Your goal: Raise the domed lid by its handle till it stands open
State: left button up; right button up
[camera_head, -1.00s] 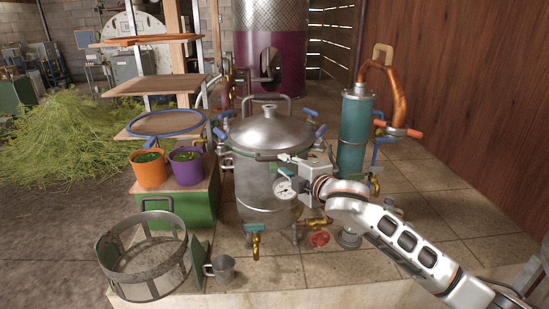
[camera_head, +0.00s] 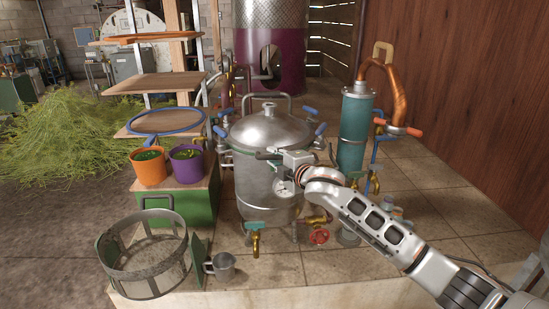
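The steel pot (camera_head: 262,195) stands on the tiled platform, and its domed lid (camera_head: 265,130) lies closed on it. A knob (camera_head: 268,108) tops the lid, with a grey arched bar (camera_head: 287,100) behind it. A dark handle (camera_head: 240,152) runs along the lid's front edge. My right gripper (camera_head: 266,155) is at this front handle, reaching in from the right. Its fingers are small and merge with the handle, so I cannot tell whether they are around it or beside it. My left gripper is out of view.
Blue-handled clamps (camera_head: 320,129) ring the lid. A teal cylinder (camera_head: 355,130) with a copper pipe (camera_head: 397,90) stands right. Orange (camera_head: 149,171) and purple (camera_head: 187,169) buckets stand left. A mesh basket (camera_head: 145,265) and metal mug (camera_head: 222,267) are in front.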

grip_shut()
jog(key=shift+w+r, duration=0.1)
jog(key=shift+r, duration=1)
jog(key=w+r, duration=0.4)
jog(key=r, duration=0.8)
jog(key=w+r, duration=0.5)
jog(key=r, duration=0.7)
jog(key=shift+w+r, duration=0.25)
